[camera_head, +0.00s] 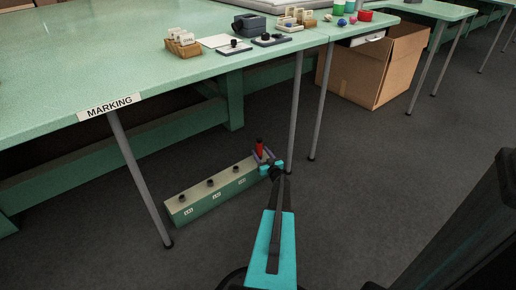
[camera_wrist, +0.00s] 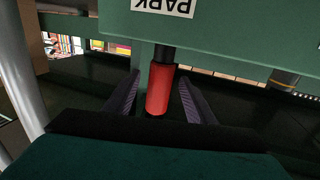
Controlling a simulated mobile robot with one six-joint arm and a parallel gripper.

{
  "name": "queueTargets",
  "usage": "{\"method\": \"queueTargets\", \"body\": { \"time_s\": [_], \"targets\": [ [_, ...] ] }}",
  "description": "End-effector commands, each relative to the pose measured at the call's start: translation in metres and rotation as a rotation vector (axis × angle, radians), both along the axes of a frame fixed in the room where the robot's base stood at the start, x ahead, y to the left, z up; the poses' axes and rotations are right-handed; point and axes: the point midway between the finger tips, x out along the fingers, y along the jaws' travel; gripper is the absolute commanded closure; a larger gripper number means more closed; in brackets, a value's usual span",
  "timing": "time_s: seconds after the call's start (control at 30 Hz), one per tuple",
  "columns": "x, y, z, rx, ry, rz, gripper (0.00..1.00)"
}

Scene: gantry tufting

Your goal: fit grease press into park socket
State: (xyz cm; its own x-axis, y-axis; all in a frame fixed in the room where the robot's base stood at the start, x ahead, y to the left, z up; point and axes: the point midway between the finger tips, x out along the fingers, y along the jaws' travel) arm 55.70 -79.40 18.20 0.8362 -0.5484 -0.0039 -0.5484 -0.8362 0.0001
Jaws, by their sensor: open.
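The grease press is a red cylinder (camera_head: 260,152) with a black top in the head view, upright at the right end of a long rail. In the wrist view the red body (camera_wrist: 160,90) meets a dark, narrower part at the rail, beside an upside-down PARK label (camera_wrist: 163,6). I cannot tell how deep it sits in the park socket, whose opening is hidden. My gripper (camera_head: 264,157) is open. Its two purple fingers (camera_wrist: 160,97) stand on either side of the red body, with visible gaps.
The low green rail (camera_head: 228,181) carries several dark collars and stands on the floor under the table marked MARKING (camera_head: 110,105). Grey table legs (camera_head: 295,115) stand near my arm. A cardboard box (camera_head: 370,70) is behind at right. Open floor lies to the right.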

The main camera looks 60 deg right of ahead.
Motion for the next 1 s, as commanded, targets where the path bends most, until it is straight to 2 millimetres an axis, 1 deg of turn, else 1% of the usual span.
{"method": "queueTargets", "body": {
  "time_s": [0.03, 0.2, 0.4, 0.5, 0.67, 1.0],
  "targets": [
    [-0.008, 0.006, 0.004, 0.001, 0.000, -0.001, 0.50],
    [-0.032, 0.021, 0.003, 0.001, 0.000, -0.001, 0.50],
    [-0.053, 0.036, 0.002, 0.001, 0.001, -0.001, 0.50],
    [-0.060, 0.039, 0.001, 0.001, 0.001, -0.001, 0.50],
    [-0.064, 0.042, 0.001, 0.000, 0.000, 0.000, 0.50],
    [-0.063, 0.042, 0.000, 0.000, 0.000, 0.000, 0.50]
  ]
}}
